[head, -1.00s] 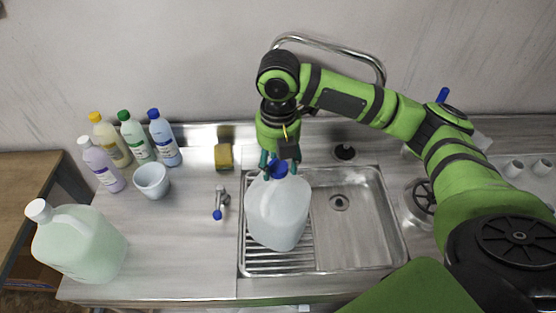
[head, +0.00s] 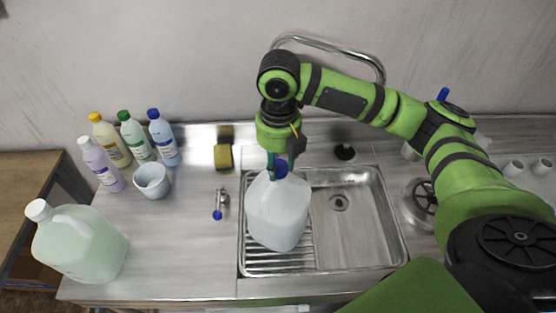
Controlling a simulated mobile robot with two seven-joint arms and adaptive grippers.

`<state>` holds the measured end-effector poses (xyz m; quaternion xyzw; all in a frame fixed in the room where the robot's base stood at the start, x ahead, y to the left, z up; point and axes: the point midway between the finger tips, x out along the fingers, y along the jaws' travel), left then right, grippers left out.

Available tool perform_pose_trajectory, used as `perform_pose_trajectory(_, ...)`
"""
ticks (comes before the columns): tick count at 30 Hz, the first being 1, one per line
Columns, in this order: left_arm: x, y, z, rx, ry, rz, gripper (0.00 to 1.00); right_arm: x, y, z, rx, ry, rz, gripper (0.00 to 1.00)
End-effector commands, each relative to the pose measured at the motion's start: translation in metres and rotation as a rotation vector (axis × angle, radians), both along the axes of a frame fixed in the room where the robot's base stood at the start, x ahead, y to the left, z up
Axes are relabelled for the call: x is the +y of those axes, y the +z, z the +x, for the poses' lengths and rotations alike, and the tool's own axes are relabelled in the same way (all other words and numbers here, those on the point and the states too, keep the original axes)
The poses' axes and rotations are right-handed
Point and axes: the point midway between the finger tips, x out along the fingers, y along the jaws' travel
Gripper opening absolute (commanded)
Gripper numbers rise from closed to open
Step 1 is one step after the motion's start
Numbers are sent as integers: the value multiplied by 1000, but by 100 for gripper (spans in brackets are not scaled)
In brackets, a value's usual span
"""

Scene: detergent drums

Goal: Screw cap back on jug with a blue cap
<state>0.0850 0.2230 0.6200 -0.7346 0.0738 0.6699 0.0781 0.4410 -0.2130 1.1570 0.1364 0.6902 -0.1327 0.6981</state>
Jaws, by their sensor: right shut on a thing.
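The jug (head: 279,213) is white and translucent and stands upright on the ribbed drainboard at the left of the sink. A blue cap (head: 280,169) sits at the top of its neck. My right gripper (head: 281,165) points down from above with its fingers around the blue cap, shut on it. The fingers partly hide the cap, so I cannot tell how far it is threaded. My left gripper is not in view.
A second jug (head: 82,245) with a white cap stands at the left. Several bottles (head: 163,139), a white cup (head: 152,180), a yellow sponge (head: 223,157) and a small blue-tipped tap (head: 220,203) are on the counter. The sink basin (head: 350,235) is empty.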

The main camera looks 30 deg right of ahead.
Motion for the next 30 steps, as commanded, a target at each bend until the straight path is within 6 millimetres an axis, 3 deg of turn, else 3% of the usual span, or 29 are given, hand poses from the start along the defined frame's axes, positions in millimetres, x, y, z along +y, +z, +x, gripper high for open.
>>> perform_pose_trajectory(8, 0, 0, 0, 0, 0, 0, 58, 0, -2, -1, 2, -53, 0, 0)
perform_pose_trajectory(18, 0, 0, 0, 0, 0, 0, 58, 1, -4, -1, 4, -473, -2, 0)
perform_pose_trajectory(30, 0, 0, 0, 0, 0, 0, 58, 1, -4, -2, 7, -535, -2, 0)
